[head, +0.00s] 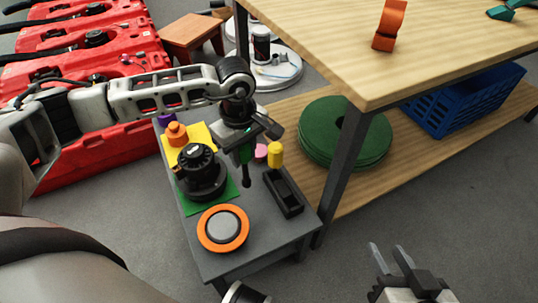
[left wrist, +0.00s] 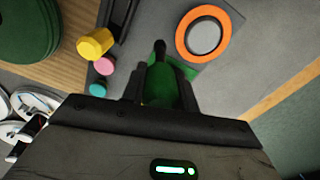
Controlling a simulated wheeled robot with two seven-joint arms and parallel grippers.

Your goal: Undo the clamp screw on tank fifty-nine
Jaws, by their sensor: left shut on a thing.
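My left gripper (head: 245,150) is above the small grey table and shut on a green-handled tool (head: 246,172) that looks like a screwdriver. Its dark shaft points down; I cannot tell whether the tip touches the table. In the left wrist view the green handle (left wrist: 160,85) sits between the fingers. Several red tanks (head: 120,62) with black caps and straps stand at the left. I cannot read any numbers or make out a clamp screw on them. My right gripper (head: 391,262) is open and empty over the floor at the lower right.
The grey table (head: 262,236) holds an orange-rimmed disc (head: 223,229), a black round device (head: 203,172) on a green mat, a black tray (head: 284,193) and a yellow piece (head: 276,155). A wooden bench (head: 440,50) with green discs (head: 318,128) and a blue crate (head: 465,103) stands right.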

